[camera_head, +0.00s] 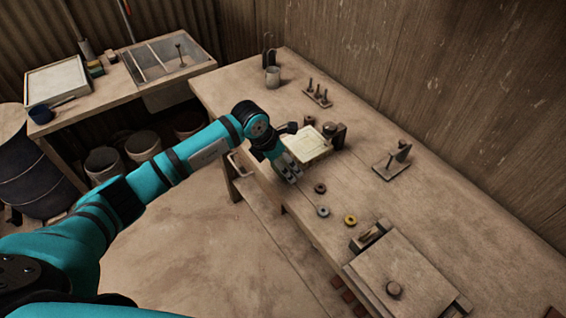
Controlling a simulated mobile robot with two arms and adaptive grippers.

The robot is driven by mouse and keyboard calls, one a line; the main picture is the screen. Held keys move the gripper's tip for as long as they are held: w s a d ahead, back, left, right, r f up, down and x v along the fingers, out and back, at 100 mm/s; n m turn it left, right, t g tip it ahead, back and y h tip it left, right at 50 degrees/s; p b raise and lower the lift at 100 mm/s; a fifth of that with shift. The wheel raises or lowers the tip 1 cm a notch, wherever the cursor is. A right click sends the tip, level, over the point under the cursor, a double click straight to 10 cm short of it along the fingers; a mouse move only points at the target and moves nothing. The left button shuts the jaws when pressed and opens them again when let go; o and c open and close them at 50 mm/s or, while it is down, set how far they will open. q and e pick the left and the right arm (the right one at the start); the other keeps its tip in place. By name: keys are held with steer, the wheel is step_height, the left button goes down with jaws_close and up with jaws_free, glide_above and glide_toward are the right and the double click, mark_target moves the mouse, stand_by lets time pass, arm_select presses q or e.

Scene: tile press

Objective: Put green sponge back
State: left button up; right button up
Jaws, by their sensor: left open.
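My left gripper (289,172) is open at the near edge of the long workbench, far to the right of that block. It is beside a pale square plate (308,144), and I cannot tell whether they touch. I see nothing held between its fingers. My right gripper is out of view.
The long workbench (440,200) holds rings (350,220), a peg stand (317,94) and a lidded box (405,275).

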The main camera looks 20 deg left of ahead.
arm_select(q)
steer(key=b+v, duration=0.3)
steer(key=v, duration=0.8)
steer(key=shift+r, duration=0.15)
